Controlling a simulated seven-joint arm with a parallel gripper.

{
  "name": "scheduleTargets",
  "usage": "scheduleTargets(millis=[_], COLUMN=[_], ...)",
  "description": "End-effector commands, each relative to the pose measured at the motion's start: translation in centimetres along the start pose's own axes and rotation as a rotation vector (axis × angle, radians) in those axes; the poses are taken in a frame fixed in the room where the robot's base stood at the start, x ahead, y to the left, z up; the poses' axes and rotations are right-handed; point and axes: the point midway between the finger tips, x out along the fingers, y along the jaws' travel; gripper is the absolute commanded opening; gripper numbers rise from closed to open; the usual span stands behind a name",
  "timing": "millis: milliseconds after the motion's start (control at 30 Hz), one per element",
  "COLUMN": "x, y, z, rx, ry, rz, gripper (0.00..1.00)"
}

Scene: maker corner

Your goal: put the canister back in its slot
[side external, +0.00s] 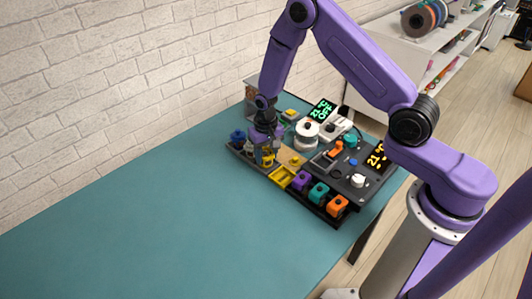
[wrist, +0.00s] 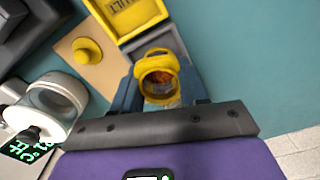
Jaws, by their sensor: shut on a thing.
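My gripper (side external: 265,150) is shut on a yellow canister (wrist: 158,75), with a finger on either side of it in the wrist view. The canister has a round yellow rim and an orange-brown inside. It also shows under my gripper in the side view (side external: 267,160). A grey slot (wrist: 172,38) lies just beyond the canister in the wrist view, partly hidden by it. I cannot tell whether the canister's lower end is inside the slot or above it. A yellow tray (wrist: 135,14) with partly cut-off lettering adjoins the slot; it is also in the side view (side external: 281,177).
A blue canister (side external: 237,138) stands left of my gripper. Purple (side external: 301,181), teal (side external: 318,193) and orange (side external: 337,205) ones stand to the right in the row. A tan board with a yellow knob (wrist: 87,50) and a white spool (side external: 307,129) are close behind. The teal table (side external: 150,220) is clear in front.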

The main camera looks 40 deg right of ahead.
Motion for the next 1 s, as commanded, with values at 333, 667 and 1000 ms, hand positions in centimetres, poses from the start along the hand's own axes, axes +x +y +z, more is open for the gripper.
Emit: scheduleTargets(millis=[333, 667, 1000], x=[0.2, 0.9, 1.1], y=[0.0, 0.0, 0.0], z=[0.0, 0.0, 0.0], rx=[0.000, 0.000, 0.000], ry=[0.000, -0.001, 0.000], rz=[0.000, 0.000, 0.000], gripper=[0.06, 0.06, 0.73])
